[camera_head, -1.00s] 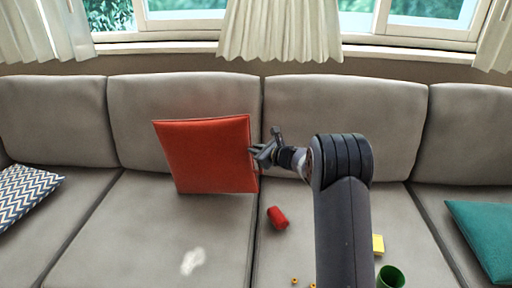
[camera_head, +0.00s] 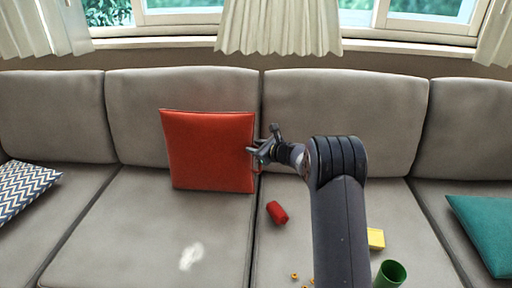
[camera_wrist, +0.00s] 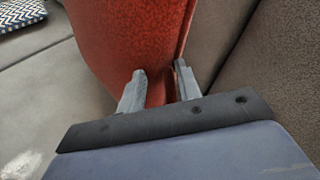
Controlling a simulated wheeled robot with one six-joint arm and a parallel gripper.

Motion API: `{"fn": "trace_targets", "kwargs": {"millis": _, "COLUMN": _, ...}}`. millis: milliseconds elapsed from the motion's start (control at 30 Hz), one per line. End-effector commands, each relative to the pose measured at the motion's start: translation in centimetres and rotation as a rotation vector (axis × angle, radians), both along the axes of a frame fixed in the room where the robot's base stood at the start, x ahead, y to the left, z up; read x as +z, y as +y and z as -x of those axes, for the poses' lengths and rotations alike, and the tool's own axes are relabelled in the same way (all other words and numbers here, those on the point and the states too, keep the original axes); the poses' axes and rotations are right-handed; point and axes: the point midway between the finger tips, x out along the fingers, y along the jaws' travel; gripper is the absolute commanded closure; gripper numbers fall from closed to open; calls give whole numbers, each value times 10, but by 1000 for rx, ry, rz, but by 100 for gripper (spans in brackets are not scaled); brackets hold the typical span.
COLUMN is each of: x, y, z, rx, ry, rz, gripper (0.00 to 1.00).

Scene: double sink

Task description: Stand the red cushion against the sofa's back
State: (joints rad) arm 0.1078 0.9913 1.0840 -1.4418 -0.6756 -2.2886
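The red cushion (camera_head: 208,150) stands nearly upright on the sofa seat (camera_head: 135,225), left of the middle seam, in front of the sofa's back (camera_head: 130,110). Its lower edge is on or close to the seat. I cannot tell whether its rear face touches the back. My gripper (camera_head: 262,147) is at its right edge. In the wrist view, the fingers of my gripper (camera_wrist: 160,75) straddle the edge of the cushion (camera_wrist: 125,35), one on its front face and one behind the seam, with red fabric between them. The cushion's rear face is hidden.
A red cylinder (camera_head: 277,212), a yellow block (camera_head: 375,238), a green cup (camera_head: 390,274) and small yellow bits (camera_head: 295,276) lie on the middle-right seat. A white patch (camera_head: 191,256) marks the left seat. A zigzag cushion (camera_head: 25,188) and a teal cushion (camera_head: 485,230) lie at the sides.

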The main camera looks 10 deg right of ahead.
Motion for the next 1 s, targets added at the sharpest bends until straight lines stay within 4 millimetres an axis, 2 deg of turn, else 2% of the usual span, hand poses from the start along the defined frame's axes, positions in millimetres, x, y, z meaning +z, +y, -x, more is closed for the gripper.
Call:
{"fn": "trace_targets", "kwargs": {"millis": 333, "x": 0, "y": -1, "z": 1, "rx": -1, "ry": 1, "rz": 1, "gripper": 62}}
{"fn": "trace_targets", "kwargs": {"millis": 467, "x": 4, "y": -7, "z": 8, "rx": -2, "ry": 0, "rz": 1, "gripper": 62}}
{"fn": "trace_targets", "kwargs": {"millis": 800, "x": 24, "y": -41, "z": 57, "rx": -3, "ry": -1, "rz": -1, "gripper": 62}}
{"fn": "trace_targets", "kwargs": {"millis": 1000, "x": 32, "y": -55, "z": 79, "rx": -2, "ry": -2, "rz": 0, "gripper": 62}}
